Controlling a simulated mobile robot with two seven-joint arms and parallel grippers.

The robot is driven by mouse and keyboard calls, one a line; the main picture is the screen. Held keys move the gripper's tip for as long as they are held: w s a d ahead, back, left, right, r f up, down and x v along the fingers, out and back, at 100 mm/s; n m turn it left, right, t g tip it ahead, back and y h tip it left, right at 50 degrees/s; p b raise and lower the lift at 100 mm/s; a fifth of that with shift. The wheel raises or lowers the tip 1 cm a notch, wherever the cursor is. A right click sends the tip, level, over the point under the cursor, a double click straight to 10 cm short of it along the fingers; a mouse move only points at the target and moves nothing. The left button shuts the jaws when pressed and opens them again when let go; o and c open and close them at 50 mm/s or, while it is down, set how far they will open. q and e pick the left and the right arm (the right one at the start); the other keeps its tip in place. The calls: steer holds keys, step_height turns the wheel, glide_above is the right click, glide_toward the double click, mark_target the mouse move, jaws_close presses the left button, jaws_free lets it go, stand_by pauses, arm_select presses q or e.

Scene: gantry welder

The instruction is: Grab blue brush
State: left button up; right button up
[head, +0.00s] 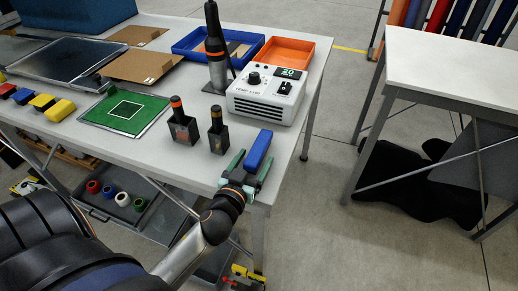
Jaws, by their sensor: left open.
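The blue brush (259,148) is a long blue block at the near right corner of the white table (170,150). My left gripper (256,158) has green fingers and reaches in from the front. Its jaws are open, with one finger on each side of the near part of the brush. Whether the fingers touch the brush cannot be told. The brush's underside is hidden. My right gripper is not in view.
Two dark holders with tools (183,127) (218,135) stand left of the brush. A white control box (265,97) stands behind it, beside an upright tool (216,50). A green mat (125,112) lies further left. The table edge is close on the right.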

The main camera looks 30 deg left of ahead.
mark_target(259, 153)
arm_select(q)
steer(key=shift+x, duration=1.8)
steer(key=shift+c, duration=0.2)
jaws_close()
